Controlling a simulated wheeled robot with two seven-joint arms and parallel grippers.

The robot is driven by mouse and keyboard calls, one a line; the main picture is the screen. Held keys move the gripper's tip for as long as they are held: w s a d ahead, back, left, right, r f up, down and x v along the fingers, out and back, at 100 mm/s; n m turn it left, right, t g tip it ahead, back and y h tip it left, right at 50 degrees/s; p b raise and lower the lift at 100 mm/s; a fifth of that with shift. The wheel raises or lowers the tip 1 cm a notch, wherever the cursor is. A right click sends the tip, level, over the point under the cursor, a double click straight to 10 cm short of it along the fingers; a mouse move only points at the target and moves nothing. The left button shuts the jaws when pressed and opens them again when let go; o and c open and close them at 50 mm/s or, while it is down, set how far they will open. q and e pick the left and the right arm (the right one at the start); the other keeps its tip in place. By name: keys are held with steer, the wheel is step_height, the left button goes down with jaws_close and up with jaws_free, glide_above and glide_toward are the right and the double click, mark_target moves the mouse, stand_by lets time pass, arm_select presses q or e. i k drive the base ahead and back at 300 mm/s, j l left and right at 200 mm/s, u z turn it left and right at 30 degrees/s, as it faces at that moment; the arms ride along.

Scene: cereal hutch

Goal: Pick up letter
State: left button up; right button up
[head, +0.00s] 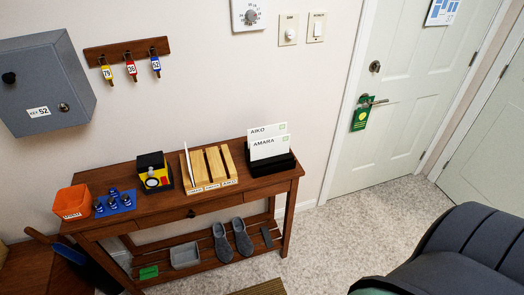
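A thin white letter-like sheet (188,163) stands on edge in the left part of a light wooden slotted sorter (225,158) on the console table. The sorter's labels are too small to read. Two white cards stand in a black holder (284,165) at the table's right end. The rear card (265,131) reads AIKO and the front card (270,147) reads AMARA. I cannot tell which of these is the letter. Neither of my grippers is in view.
The brown console table (160,212) also bears an orange bin (73,202), a blue mat with several small pieces, and a yellow-black box (154,174). Slippers (232,240) rest on its lower shelf. A grey key box (45,85) hangs left. A dark padded seat (460,255) is lower right.

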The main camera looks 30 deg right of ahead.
mark_target(270, 146)
steer(key=i+j+z, duration=0.15)
steer(key=z, duration=0.3)
steer(key=i+j+z, duration=0.1)
steer(key=j+z, duration=0.2)
steer(key=z, duration=0.2)
steer(key=j+z, duration=0.3)
steer(key=z, duration=0.15)
